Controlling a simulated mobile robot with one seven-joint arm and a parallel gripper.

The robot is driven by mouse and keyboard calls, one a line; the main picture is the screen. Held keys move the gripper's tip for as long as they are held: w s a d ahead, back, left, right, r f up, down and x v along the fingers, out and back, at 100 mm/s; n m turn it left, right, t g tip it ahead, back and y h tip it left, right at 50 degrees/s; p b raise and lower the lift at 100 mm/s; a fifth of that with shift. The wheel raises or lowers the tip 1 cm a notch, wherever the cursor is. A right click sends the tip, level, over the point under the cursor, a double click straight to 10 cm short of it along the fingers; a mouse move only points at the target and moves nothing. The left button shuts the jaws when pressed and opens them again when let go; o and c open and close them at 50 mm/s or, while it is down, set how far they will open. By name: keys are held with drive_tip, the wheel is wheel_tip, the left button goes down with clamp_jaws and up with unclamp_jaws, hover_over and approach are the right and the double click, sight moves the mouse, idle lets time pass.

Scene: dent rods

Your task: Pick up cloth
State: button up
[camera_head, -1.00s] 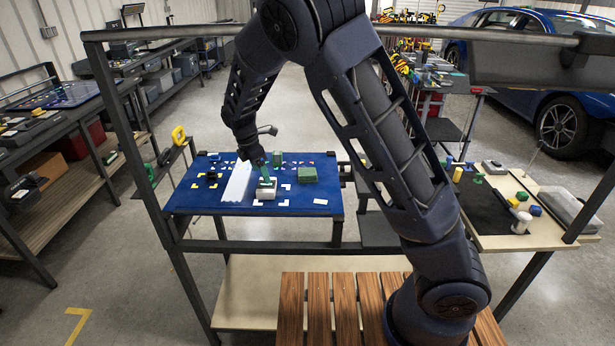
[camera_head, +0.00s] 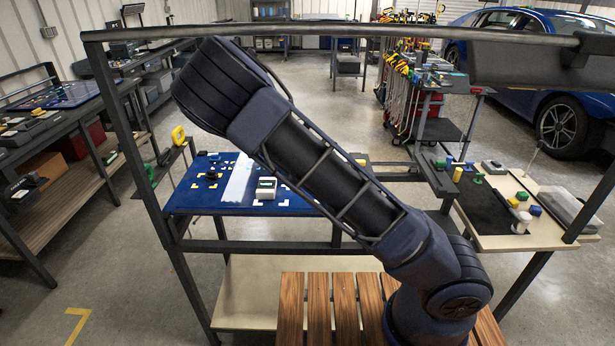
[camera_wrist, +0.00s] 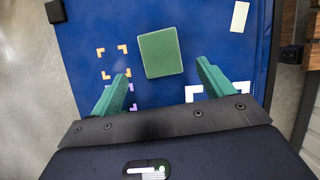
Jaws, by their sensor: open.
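A green, flat-topped square pad (camera_wrist: 160,52), possibly the folded cloth, lies on the blue board (camera_wrist: 85,30) in the wrist view. I cannot tell its material. My gripper (camera_wrist: 163,80) is open and empty, with its two green fingers apart. The pad lies ahead of the fingertips, roughly between their lines, and does not appear to be touched. In the head view my arm hides the gripper and the pad. A pale, sheet-like strip (camera_head: 238,178) lies on the blue board there.
A small dark item (camera_head: 211,176) is at the board's left. A small pale rectangle (camera_wrist: 240,16) lies right of the pad. A dark frame rail (camera_head: 250,246) runs before the board.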

drive_tip(key=shift+x, duration=3.1)
drive_tip(key=shift+d, duration=0.1)
drive_tip(key=shift+c, duration=0.2)
drive_tip(key=c, duration=1)
